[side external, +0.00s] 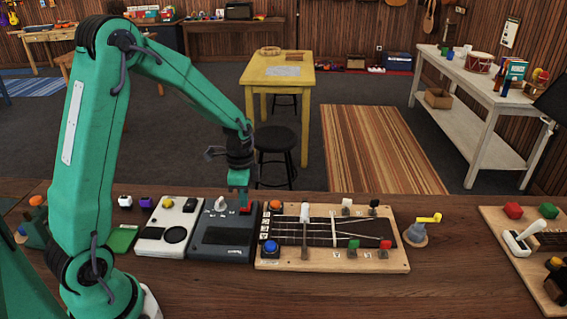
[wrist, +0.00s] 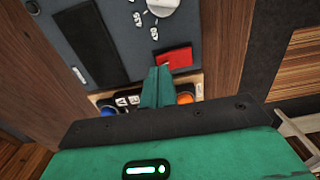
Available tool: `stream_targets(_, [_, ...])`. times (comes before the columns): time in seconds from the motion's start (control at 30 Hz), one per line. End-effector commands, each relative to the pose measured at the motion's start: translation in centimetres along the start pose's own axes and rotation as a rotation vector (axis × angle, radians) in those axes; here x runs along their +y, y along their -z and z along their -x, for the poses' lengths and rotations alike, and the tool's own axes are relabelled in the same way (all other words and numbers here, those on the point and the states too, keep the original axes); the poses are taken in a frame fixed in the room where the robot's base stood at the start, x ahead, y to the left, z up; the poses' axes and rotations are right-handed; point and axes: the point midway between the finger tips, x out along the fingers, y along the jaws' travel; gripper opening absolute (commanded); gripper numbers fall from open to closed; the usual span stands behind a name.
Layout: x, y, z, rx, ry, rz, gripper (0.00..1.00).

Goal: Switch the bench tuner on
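A dark grey box, which looks like the bench tuner (side external: 222,238), lies on the wooden bench with a white knob (side external: 220,204) and a dark display strip. A red switch (side external: 245,209) sits near its far right corner. In the wrist view the box (wrist: 112,18) shows the red switch (wrist: 177,58) beside the white knob (wrist: 162,7). I cannot tell which way the switch is set. My gripper (side external: 243,203) points down at the switch. Its fingers (wrist: 158,72) are together with nothing between them, and their tips lie close to the switch's edge. I cannot tell whether they touch it.
A fretboard on a wooden board (side external: 394,256) with several coloured knobs lies close on the right. A light box (side external: 153,235) lies close on the left. A yellow-handled crank (side external: 421,228) stands further right. Bare bench (side external: 360,295) lies in front.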

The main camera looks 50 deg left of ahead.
Motion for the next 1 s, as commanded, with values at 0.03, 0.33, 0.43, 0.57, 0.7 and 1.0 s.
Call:
stream_targets(0.03, [0.0,0.0,-0.1,0.0,0.0,0.0,0.0])
stream_targets(0.33, [0.0,0.0,-0.4,0.0,-0.001,0.0,0.0])
stream_targets(0.43, [0.0,0.0,-0.5,0.0,-0.001,0.0,0.0])
stream_targets(0.57, [0.0,0.0,-0.6,-0.001,-0.001,0.0,0.0])
stream_targets(0.7, [0.0,0.0,-0.8,-0.001,-0.001,0.0,0.0])
stream_targets(1.0, [0.0,0.0,-1.1,0.0,-0.001,0.0,0.0])
